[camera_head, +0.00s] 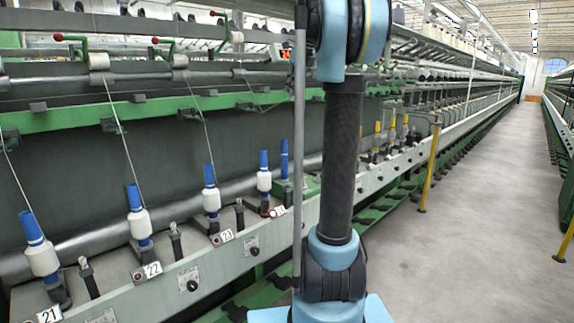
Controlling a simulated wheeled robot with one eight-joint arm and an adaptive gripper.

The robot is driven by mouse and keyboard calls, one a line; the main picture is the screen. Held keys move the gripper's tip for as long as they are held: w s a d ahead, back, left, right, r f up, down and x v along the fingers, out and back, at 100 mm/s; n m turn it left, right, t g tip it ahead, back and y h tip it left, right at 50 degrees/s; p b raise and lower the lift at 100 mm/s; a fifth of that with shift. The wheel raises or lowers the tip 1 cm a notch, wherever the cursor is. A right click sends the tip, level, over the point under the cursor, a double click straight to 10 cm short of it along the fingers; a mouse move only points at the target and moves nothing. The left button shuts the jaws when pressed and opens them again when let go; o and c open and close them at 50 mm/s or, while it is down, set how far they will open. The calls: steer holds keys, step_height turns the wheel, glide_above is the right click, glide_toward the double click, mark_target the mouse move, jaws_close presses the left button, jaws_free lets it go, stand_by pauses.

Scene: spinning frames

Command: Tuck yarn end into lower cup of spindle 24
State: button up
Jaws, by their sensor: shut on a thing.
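Spindle 24 appears to be the one with the blue-topped white bobbin (264,184), behind a plate (277,211) whose number is partly hidden and too small to read surely. Its lower cup is a small dark shape under the bobbin, with no detail visible. A thin yarn (251,92) comes down above this spindle and bends right towards my arm, where I lose it. Its end is not visible. My arm stands upright in front, right of the spindle. My gripper is not visible, so what it holds cannot be seen.
Spindles 21 (42,258), 22 (138,222) and 23 (211,200) stand left along the rail, with taut yarns above. A bare blue tube (284,160) stands just right of spindle 24. Yellow posts (430,165) edge the aisle. The grey floor (480,200) is clear.

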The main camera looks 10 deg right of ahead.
steer(key=shift+d, duration=0.1)
steer(key=shift+w+f, duration=0.15)
steer(key=shift+f, duration=0.1)
steer(key=shift+w+a+f, duration=0.3)
steer(key=shift+w+f, duration=0.15)
steer(key=shift+f, duration=6)
steer(key=shift+w+a+f, duration=0.35)
steer(key=shift+w+f, duration=0.15)
steer(key=shift+f, duration=6)
steer(key=shift+w+a+f, duration=0.3)
steer(key=shift+w+f, duration=0.15)
steer(key=shift+f, duration=6)
steer(key=o, duration=0.8)
